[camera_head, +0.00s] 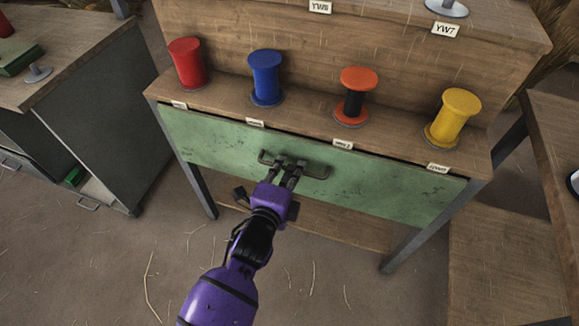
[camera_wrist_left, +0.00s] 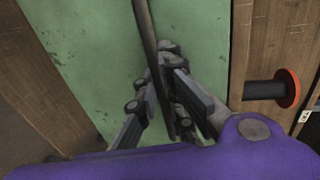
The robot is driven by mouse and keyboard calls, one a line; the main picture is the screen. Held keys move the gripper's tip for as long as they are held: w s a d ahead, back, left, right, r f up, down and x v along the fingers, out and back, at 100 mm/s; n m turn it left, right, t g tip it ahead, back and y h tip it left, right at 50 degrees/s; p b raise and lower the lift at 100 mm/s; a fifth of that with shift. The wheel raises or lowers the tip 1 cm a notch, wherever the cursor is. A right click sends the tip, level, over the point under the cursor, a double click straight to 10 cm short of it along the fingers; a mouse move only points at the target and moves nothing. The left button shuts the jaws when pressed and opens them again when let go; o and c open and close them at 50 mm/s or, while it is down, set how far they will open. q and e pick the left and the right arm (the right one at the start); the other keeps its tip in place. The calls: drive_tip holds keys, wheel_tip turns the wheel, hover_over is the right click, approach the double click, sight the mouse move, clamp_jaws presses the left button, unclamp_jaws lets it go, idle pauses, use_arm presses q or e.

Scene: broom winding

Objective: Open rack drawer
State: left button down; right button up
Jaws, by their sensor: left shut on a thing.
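The rack drawer (camera_head: 385,185) has a worn green front, set under the shelf of the wooden rack. Its dark bar handle (camera_head: 313,171) runs across the middle of the front. My purple left arm reaches up to it, and the left gripper (camera_head: 286,167) is shut on the handle. In the left wrist view the handle (camera_wrist_left: 146,30) passes between the fingers of the gripper (camera_wrist_left: 172,110), against the green drawer front (camera_wrist_left: 85,45). A thin dark gap shows along the drawer's top edge. My right gripper is not in view.
Red (camera_head: 187,63), blue (camera_head: 266,77), orange-and-black (camera_head: 356,95) and yellow (camera_head: 453,117) spools stand on the shelf above the drawer. A grey cabinet (camera_head: 105,110) stands at left and a wooden table (camera_head: 560,150) at right. The floor before the rack is clear except for straw.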

use_arm(q)
drive_tip(key=f+p+v, duration=0.2)
drive_tip(key=v, duration=1.1)
drive_tip(key=s+f+p+v, duration=0.1)
drive_tip(key=f+p+v, duration=0.2)
drive_tip(key=v, duration=1)
drive_tip(key=shift+a, duration=0.2)
drive_tip(key=c, duration=1.8)
unclamp_jaws()
drive_tip(key=shift+c, duration=0.2)
